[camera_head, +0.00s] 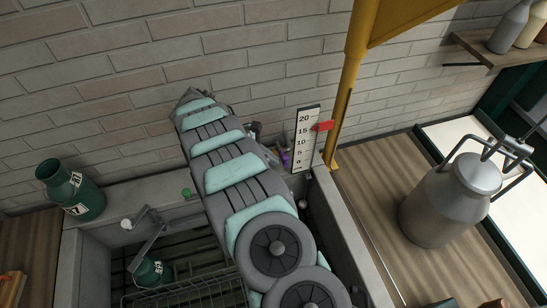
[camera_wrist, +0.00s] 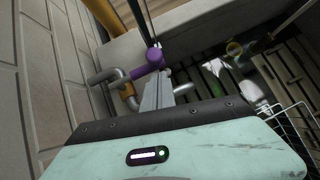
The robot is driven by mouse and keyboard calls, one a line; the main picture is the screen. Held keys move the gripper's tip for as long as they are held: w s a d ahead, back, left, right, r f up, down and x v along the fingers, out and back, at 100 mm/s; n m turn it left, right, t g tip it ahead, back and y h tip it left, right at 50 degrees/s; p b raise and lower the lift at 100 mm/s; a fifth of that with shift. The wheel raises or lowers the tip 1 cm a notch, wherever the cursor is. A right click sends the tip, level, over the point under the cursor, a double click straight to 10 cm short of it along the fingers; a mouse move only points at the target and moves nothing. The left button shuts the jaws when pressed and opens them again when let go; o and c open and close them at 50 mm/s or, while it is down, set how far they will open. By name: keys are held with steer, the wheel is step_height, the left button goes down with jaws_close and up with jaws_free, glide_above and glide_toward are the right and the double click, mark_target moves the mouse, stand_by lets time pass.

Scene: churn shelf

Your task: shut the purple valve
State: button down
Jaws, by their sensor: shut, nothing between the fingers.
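The purple valve (camera_wrist: 150,62) shows in the wrist view, a rounded purple body with a short stub to its left, by a grey pipe (camera_wrist: 105,77) with a brass-coloured collar (camera_wrist: 128,91). My gripper (camera_wrist: 158,82) is shut and empty, its grey fingers pointing at the valve with the tips very close to it. I cannot tell whether they touch. In the head view a small purple part of the valve (camera_head: 285,157) shows by the wall, right of my arm. My arm hides most of the valve and the gripper there.
A gauge board (camera_head: 305,138) with a red marker (camera_head: 323,126) stands right of the valve, beside a yellow post (camera_head: 345,85). A stone sink (camera_head: 95,250) holds a wire rack. A green can (camera_head: 70,190) sits at left, a metal churn (camera_head: 450,200) at right.

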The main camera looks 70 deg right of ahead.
steer(key=a+f+v, duration=0.1)
steer(key=a+v, duration=0.1)
steer(key=v, duration=1)
steer(key=shift+w+a+b, duration=0.2)
steer(key=shift+a+b, duration=0.1)
steer(key=shift+b, duration=0.15)
